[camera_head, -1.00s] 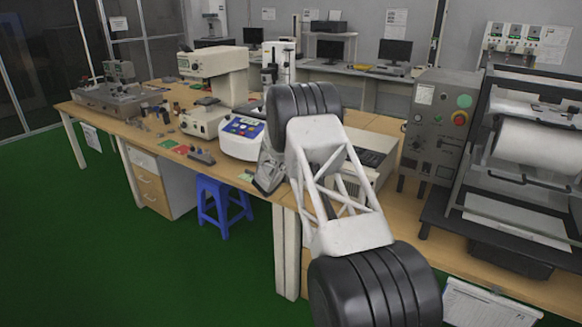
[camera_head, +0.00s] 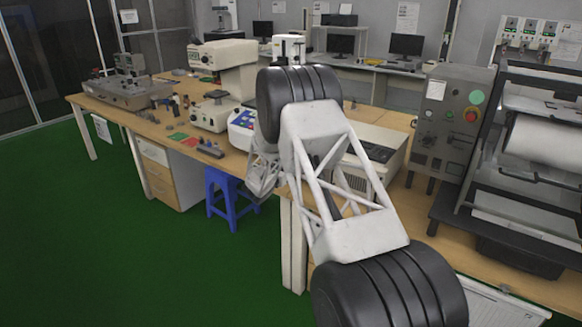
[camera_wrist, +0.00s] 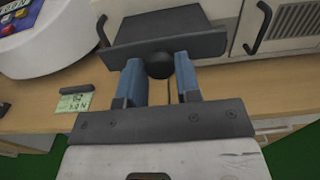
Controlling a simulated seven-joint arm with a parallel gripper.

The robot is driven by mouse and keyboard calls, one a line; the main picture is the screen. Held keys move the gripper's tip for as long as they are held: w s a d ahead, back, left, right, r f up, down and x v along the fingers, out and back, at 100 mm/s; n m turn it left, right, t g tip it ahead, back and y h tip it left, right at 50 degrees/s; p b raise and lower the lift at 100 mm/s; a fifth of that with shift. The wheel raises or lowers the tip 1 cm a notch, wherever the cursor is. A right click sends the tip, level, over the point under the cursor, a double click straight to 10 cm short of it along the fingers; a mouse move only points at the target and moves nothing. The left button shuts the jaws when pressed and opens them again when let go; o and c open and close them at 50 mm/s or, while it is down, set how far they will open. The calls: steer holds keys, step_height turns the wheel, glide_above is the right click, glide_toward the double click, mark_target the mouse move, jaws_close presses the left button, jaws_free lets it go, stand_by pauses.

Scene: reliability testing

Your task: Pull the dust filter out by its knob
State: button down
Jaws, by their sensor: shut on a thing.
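In the wrist view the dust filter (camera_wrist: 165,38) is a dark slab with a wide front plate and a round black knob (camera_wrist: 159,66) in its middle. My gripper (camera_wrist: 160,72) has its two blue fingers on either side of the knob and is shut on it. The filter's dark body reaches back from the plate toward the light equipment case (camera_wrist: 218,30). I cannot tell whether its back end is still inside. In the head view the case (camera_head: 376,165) stands on the bench, and my arm hides the filter and knob.
A white round machine (camera_wrist: 60,35) stands left of the filter in the wrist view. A green label (camera_wrist: 74,103) lies on the wooden bench (camera_wrist: 30,120). Black handles (camera_wrist: 258,28) stick out from the case. A blue stool (camera_head: 232,200) stands below the bench's front edge.

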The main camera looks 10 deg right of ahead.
steer(key=shift+s+a, duration=0.1)
steer(key=shift+s, duration=0.05)
steer(key=c, duration=0.8)
jaws_free()
steer(key=shift+v, duration=3.9)
